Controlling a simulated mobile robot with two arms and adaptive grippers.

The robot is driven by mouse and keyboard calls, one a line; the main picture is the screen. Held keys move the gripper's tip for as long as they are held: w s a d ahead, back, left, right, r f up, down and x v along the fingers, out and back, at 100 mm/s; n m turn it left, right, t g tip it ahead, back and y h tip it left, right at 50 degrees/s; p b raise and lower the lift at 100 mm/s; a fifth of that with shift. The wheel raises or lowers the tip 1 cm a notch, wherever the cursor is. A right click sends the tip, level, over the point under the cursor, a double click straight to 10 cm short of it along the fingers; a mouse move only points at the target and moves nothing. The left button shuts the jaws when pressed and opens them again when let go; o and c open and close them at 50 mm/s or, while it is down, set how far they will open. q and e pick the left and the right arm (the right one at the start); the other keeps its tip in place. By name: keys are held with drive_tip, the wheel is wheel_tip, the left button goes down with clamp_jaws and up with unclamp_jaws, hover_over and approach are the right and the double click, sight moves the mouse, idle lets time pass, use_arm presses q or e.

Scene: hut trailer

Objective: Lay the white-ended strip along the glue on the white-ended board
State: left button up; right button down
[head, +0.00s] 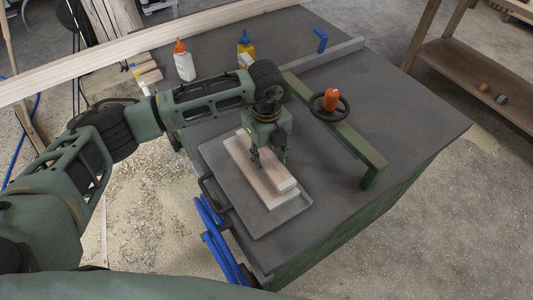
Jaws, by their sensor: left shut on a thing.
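A pale wooden board (236,158) with a white near end lies on a dark flat tray (268,223) on the bench. The strip (281,182), also pale with a white near end, is over the board and runs along it. From this view I cannot tell whether it touches the board or is just above it. My left gripper (268,164) points down and is shut on the strip about midway along. The glue is hidden from view. My right gripper is not in view.
A green bar with a black handwheel and orange knob (331,99) stands right of the tray. A white bottle with orange cap (184,62), a yellow bottle (245,45) and a blue tool (321,40) stand farther back. The bench's right side (420,120) is clear.

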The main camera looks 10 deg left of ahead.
use_arm(q)
drive_tip(key=shift+f, duration=0.45)
drive_tip(key=shift+f, duration=0.1)
drive_tip(key=shift+f, duration=0.15)
drive_tip(key=o, duration=1.2)
